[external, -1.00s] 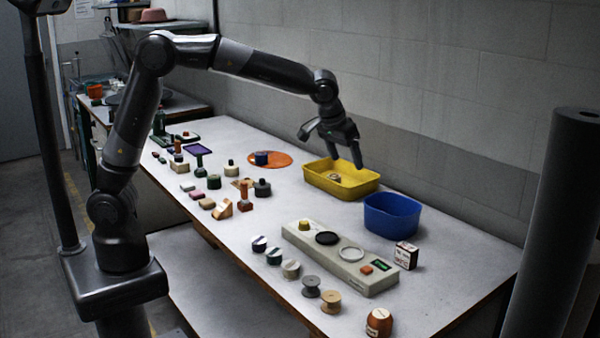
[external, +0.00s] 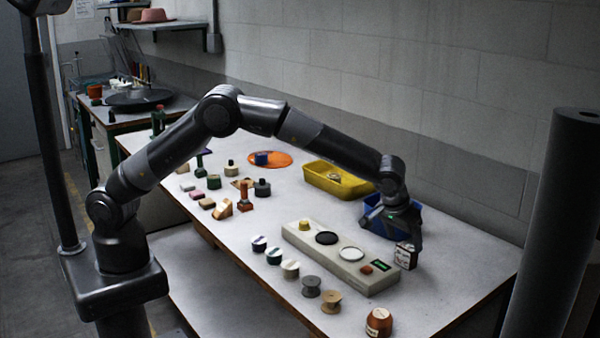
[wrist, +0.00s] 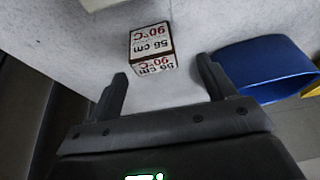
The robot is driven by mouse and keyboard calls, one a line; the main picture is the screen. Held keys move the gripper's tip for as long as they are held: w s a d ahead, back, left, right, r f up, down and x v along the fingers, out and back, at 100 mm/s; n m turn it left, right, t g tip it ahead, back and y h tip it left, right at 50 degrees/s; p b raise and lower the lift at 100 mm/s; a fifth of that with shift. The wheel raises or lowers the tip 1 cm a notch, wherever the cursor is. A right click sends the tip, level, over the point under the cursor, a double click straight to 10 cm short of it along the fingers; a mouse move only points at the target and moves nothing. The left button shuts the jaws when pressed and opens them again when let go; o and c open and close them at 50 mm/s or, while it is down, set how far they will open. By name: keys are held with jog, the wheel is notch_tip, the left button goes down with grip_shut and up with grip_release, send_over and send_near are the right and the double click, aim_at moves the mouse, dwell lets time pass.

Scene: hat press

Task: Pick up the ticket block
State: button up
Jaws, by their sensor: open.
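The ticket block (external: 404,257) is a small dark-sided cube with white printed faces, standing on the table right of the grey control panel (external: 330,258). In the wrist view the ticket block (wrist: 151,48) shows "56 cm" and "90°C" on two faces. My gripper (external: 397,246) is above and beside it, partly covering it in the external view. In the wrist view my gripper (wrist: 163,72) is open and empty. The block lies just beyond the fingertips, roughly in line with the gap between them, and I see no contact.
A blue bin (wrist: 265,65) stands close beside the right finger. The yellow bin (external: 325,180) is behind it. The panel's edge (wrist: 103,4) shows past the block. A round brown object (external: 379,322) sits near the table's front edge. Several spools stand left of the panel.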

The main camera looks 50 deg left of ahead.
aim_at(407, 246)
jog(key=x, duration=0.6)
jog(key=shift+d+f, duration=0.1)
jog(key=shift+d, duration=0.2)
jog(key=c, duration=1)
jog(key=shift+c, duration=0.3)
